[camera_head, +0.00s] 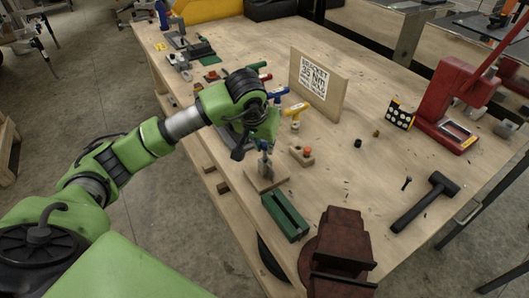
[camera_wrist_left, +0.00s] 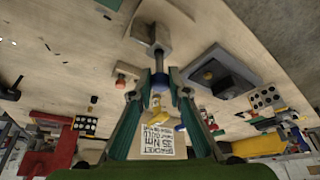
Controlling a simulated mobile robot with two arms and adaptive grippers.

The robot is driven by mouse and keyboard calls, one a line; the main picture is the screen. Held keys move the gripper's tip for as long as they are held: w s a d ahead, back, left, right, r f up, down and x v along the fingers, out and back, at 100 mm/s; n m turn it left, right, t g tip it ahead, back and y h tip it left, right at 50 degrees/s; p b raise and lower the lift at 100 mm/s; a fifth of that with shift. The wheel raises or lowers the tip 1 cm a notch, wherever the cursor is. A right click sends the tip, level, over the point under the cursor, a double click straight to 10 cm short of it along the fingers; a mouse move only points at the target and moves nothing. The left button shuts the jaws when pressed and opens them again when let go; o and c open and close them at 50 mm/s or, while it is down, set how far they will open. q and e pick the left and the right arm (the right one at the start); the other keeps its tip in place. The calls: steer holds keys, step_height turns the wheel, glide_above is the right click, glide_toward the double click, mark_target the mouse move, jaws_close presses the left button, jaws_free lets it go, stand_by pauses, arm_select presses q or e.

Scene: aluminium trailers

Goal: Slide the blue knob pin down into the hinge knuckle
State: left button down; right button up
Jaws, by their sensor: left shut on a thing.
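My left gripper (camera_head: 262,146) points down at the near left part of the table. In the left wrist view (camera_wrist_left: 159,84) its two fingers are closed on the blue knob pin (camera_wrist_left: 158,79). The pin's grey shank (camera_wrist_left: 159,59) runs from the knob towards the hinge. The hinge stands on a pale wooden block (camera_head: 266,183), which also shows in the wrist view (camera_wrist_left: 150,14). The grey hinge knuckle (camera_head: 264,166) is small and partly hidden below the gripper. I cannot tell how far the shank is inside the knuckle. My right gripper is not in view.
Close by are a small block with a red knob (camera_head: 302,154), a green block (camera_head: 285,215) and a red vise (camera_head: 340,252). Behind stand a yellow-handled tool (camera_head: 296,112) and a sign board (camera_head: 318,85). A black mallet (camera_head: 426,200) lies right. The table's middle is mostly clear.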

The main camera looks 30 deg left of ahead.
arm_select(q)
step_height(320, 180, down, 2)
steer(key=shift+w, duration=0.2)
steer(key=c, duration=1.9)
jaws_free()
steer(key=shift+s+r, duration=0.1)
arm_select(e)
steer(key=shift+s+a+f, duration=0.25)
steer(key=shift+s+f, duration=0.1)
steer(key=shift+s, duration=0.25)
